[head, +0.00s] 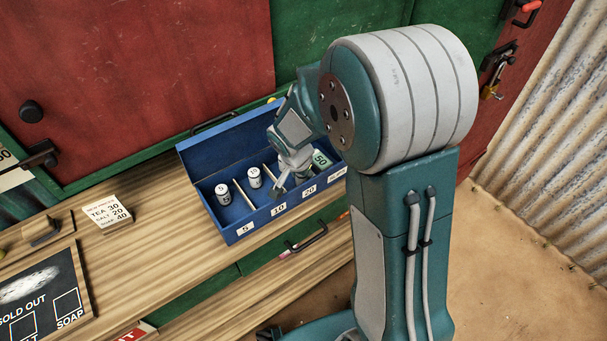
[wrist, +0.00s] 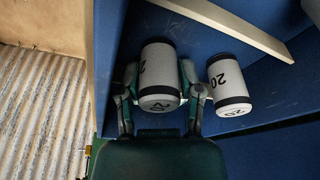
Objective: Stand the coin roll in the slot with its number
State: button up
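The blue tray (head: 190,160) stands on the wooden counter, with compartments labelled 5, 10, 20 and a fourth label partly hidden. My gripper (head: 283,190) reaches down into the tray by the 10 and 20 labels. In the wrist view my gripper (wrist: 159,85) has its fingers on both sides of a white coin roll (wrist: 158,72) with dark end bands, and looks shut on it. A 2 shows on its side; the rest is hidden or unclear. A second roll (wrist: 228,82), marked 20, stands just right of the right finger, on the same side of the pale divider (wrist: 225,25).
White rolls stand in the compartments labelled 5 (head: 222,194) and 10 (head: 254,178). A price card (head: 109,212) and a chalkboard (head: 40,295) lie left on the counter.

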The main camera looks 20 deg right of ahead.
jog(key=shift+a, duration=0.55)
jog(key=d+v, duration=0.1)
jog(key=v, duration=1.1)
jog(key=s+r+n+t, duration=0.1)
jog(key=s+r+n, duration=0.2)
jog(key=s, duration=0.3)
jog(key=s+r+n+t+y, duration=0.1)
jog(key=s+r+n, duration=0.2)
jog(key=s, duration=0.3)
jog(key=s+d+r+n+t+y, duration=0.1)
jog(key=s+r+n, duration=0.2)
jog(key=s, duration=0.3)
jog(key=shift+s, duration=0.25)
jog(key=shift+d+r, duration=0.1)
